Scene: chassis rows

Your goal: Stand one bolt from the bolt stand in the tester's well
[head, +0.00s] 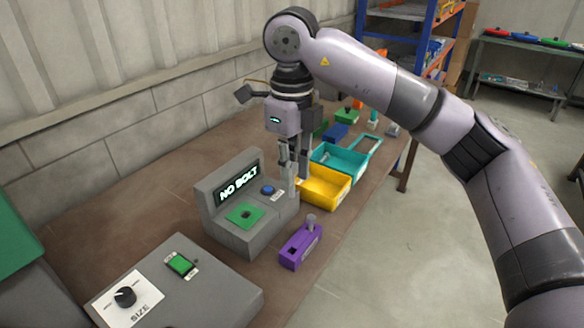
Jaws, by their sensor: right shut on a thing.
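The grey tester (225,232) stands on the brown table, its screen (238,183) reading "NO BOLT". Its green plate (245,216) has a small dark well in the middle, with nothing standing in it. A blue button (268,190) is beside the screen. The purple bolt stand (299,250) is to the right, with one grey bolt (311,222) upright in it and a dark empty hole. My right gripper (292,182) points down beside the tester's right end, shut on what looks like a grey bolt, mostly hidden by the fingers. My left gripper is out of view.
A grey box with a size dial (125,297) and a green switch (181,264) is at the front left. A yellow bin (326,190) and a teal bin (340,160) lie behind my right gripper. A wall runs along the left; open floor is at right.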

